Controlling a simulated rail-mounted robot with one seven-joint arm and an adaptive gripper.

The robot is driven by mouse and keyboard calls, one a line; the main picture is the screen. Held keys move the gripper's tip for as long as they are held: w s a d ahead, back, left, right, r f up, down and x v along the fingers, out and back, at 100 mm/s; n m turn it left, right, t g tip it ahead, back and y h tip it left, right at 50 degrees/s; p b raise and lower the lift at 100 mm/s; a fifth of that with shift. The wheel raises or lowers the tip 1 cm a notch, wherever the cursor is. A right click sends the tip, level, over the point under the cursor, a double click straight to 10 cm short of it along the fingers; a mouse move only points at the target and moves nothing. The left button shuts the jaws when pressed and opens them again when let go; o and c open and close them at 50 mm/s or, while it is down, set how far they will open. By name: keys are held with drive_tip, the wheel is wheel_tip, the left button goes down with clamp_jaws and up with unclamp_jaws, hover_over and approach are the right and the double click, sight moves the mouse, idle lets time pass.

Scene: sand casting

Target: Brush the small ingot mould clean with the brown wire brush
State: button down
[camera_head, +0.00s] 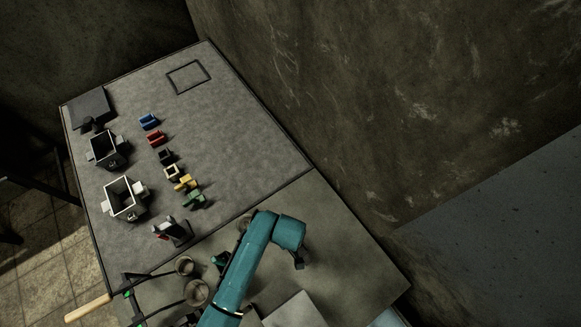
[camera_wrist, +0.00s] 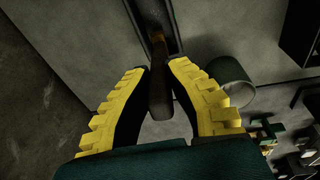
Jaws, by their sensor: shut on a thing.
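In the wrist view my gripper (camera_wrist: 158,66) has its two yellow-padded fingers closed around the brown handle of the wire brush (camera_wrist: 160,95). The brush points away from the gripper. Its far end lies over or inside a narrow, dark-edged trough (camera_wrist: 176,38), which looks like the small ingot mould. I cannot tell whether the bristles touch it. In the head view my teal arm reaches over the near bench; the gripper, brush and trough cannot be made out there.
A grey-green cup (camera_wrist: 232,80) stands close to the right finger. In the head view, two round pots (camera_head: 196,292) sit left of my arm. Two box moulds (camera_head: 122,198) and a row of small coloured blocks (camera_head: 156,138) stand on the far grey mat (camera_head: 232,130). A wall borders the right side.

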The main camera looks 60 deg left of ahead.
drive_tip(key=shift+d, duration=0.1)
drive_tip(key=shift+w+d+p, duration=0.15)
drive_tip(key=shift+d+p, duration=0.4)
drive_tip(key=shift+d, duration=0.6)
drive_tip(key=shift+a, duration=0.15)
drive_tip(key=shift+a+f, duration=0.1)
drive_tip(key=shift+a, duration=0.95)
drive_tip(key=shift+s, duration=0.2)
